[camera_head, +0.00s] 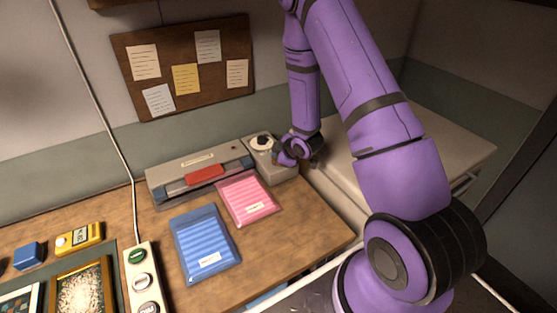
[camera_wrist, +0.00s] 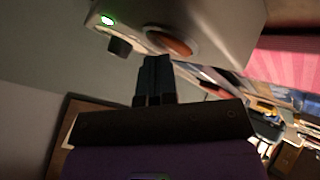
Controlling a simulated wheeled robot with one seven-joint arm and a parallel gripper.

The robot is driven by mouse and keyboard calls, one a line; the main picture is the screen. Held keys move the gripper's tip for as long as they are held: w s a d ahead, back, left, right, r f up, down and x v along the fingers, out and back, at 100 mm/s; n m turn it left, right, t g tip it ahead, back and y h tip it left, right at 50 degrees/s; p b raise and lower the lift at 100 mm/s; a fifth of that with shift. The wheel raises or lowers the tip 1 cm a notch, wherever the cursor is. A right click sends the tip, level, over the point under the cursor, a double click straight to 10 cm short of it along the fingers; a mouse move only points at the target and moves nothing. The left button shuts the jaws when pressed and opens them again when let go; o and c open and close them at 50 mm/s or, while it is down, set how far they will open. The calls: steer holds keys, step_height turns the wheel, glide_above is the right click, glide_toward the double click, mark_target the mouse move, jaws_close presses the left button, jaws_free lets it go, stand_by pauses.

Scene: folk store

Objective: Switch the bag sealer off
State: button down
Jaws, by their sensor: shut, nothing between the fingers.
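The bag sealer (camera_head: 165,178) is a long grey unit with a red handle piece (camera_head: 205,174). A grey control box (camera_head: 280,172) sits at its right end, with a dark knob on a pale round dial (camera_head: 262,143) on top. In the wrist view the box (camera_wrist: 215,30) shows a lit green lamp (camera_wrist: 107,20), a dark knob (camera_wrist: 120,47) and an orange-brown round part (camera_wrist: 168,42).
A pink packet (camera_head: 248,198) and a blue packet (camera_head: 206,243) lie in front of the sealer. A power strip (camera_head: 141,275) with a cable, a yellow device (camera_head: 80,239) and framed pictures are at left. A pale cabinet top (camera_head: 430,140) is at right, clear.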

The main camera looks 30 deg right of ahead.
steer(key=shift+r, duration=0.1)
stand_by(0.3)
steer(key=shift+r, duration=0.4)
steer(key=shift+r, duration=2.9)
